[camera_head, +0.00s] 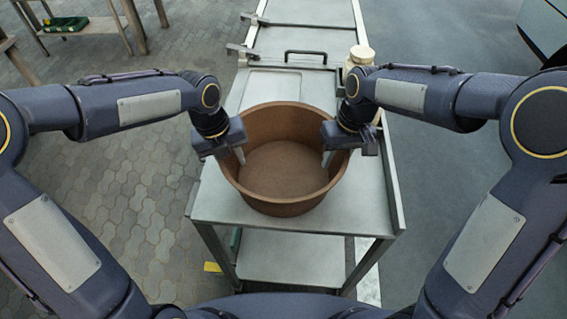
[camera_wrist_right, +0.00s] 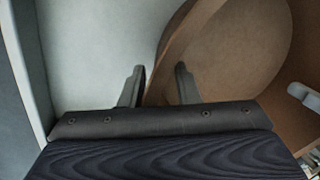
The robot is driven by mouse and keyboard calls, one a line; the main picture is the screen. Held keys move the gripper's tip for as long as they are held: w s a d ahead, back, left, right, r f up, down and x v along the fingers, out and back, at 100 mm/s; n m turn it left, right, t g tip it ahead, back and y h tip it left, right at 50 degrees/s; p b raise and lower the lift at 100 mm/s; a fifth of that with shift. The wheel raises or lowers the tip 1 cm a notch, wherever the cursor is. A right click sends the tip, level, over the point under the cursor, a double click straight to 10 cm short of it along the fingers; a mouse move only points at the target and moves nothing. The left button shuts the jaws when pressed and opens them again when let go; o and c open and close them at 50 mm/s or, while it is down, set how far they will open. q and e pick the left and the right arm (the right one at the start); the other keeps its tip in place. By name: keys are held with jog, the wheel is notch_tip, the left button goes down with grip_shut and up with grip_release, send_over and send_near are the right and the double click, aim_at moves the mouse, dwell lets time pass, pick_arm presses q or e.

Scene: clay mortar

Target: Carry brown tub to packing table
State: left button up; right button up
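The brown tub (camera_head: 284,172) is round and open-topped, stands upright and looks empty. It is over the near end of the metal table; I cannot tell whether its base touches the top. My left gripper (camera_head: 236,156) is at the tub's left rim, one finger showing inside; its outer finger is hidden. My right gripper (camera_head: 328,158) is at the right rim. No separate packing table can be made out for certain.
The metal table (camera_head: 222,207) has a raised right edge, a black handle (camera_head: 305,52) and a lower shelf. A cream bottle (camera_head: 361,56) stands behind my right gripper. A wooden bench with a green tray (camera_head: 64,25) is at far left. Paved floor is clear on the left, grey floor on the right.

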pick_arm(q)
jog(key=shift+c, duration=0.4)
pick_arm(e)
jog(key=shift+c, duration=0.4)
pick_arm(q)
grip_shut()
pick_arm(e)
grip_shut()
pick_arm(q)
jog(key=shift+r, duration=0.1)
pick_arm(e)
jog(key=shift+a, duration=0.1)
